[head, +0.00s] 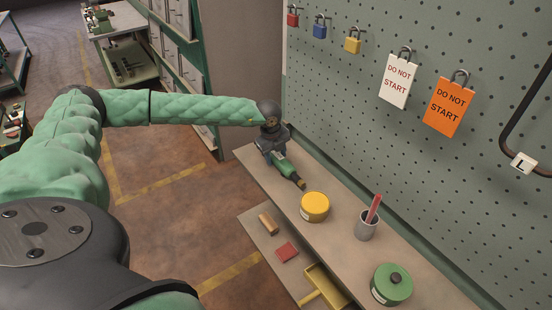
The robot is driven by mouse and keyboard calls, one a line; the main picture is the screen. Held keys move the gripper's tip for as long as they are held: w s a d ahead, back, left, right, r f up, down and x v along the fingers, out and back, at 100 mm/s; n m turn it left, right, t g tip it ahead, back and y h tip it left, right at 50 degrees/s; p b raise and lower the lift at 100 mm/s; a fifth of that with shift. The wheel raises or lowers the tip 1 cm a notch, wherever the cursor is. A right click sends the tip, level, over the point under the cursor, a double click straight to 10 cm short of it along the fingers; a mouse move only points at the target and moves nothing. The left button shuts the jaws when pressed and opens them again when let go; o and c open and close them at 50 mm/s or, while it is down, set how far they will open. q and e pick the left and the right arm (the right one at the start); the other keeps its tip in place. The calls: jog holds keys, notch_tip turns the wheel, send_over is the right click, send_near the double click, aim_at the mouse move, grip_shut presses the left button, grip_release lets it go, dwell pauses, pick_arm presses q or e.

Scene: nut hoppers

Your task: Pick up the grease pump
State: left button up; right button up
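A green cylindrical tool with a dark nozzle-like end (285,167), which looks like the grease pump, lies along the narrow shelf near its far end. My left gripper (270,146) is dark and small in the head view, at the end of my outstretched green arm. It is right at the tool's far end and hides part of it. Its fingers are too small and dark to tell whether they grip the tool. My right gripper is not in view.
On the shelf (345,257) stand a yellow tin (314,207), a grey cup (366,228) with a red stick, and a green can (391,285) with a black knob. A lower shelf (262,244) holds a red block and a yellow tray. A pegboard (420,150) with padlocks and tags rises at right.

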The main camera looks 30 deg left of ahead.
pick_arm(q)
grip_shut()
jog(key=shift+r, duration=0.15)
